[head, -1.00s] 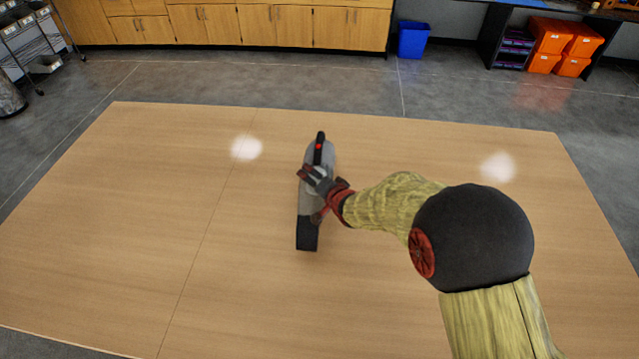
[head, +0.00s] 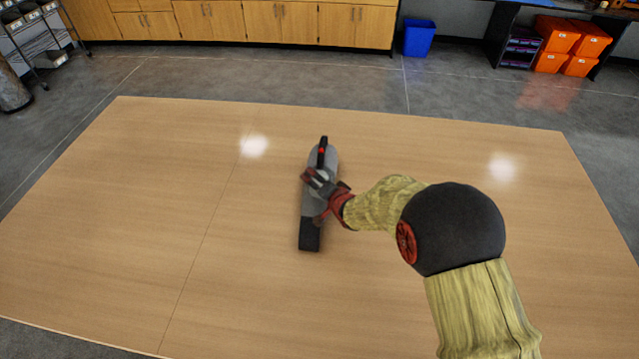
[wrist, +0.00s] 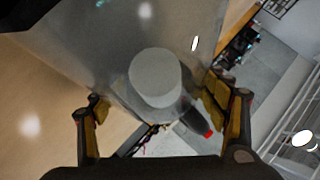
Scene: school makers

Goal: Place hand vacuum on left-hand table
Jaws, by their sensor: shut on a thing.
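The hand vacuum (head: 310,215) is grey with a black end towards me and a black handle with a red spot at the far end. It is over the middle of the wooden table (head: 120,220); I cannot tell whether it touches the top. My gripper (head: 318,190) is shut on the vacuum's middle from the right. In the wrist view the grey vacuum body (wrist: 155,80) fills the space between the two fingers (wrist: 160,115), and the table top shows to the left.
The table top around the vacuum is bare. Behind the table are floor, wooden cabinets (head: 220,22), a blue bin (head: 419,38) and orange crates (head: 556,36). A wire shelf cart (head: 40,40) stands at the far left.

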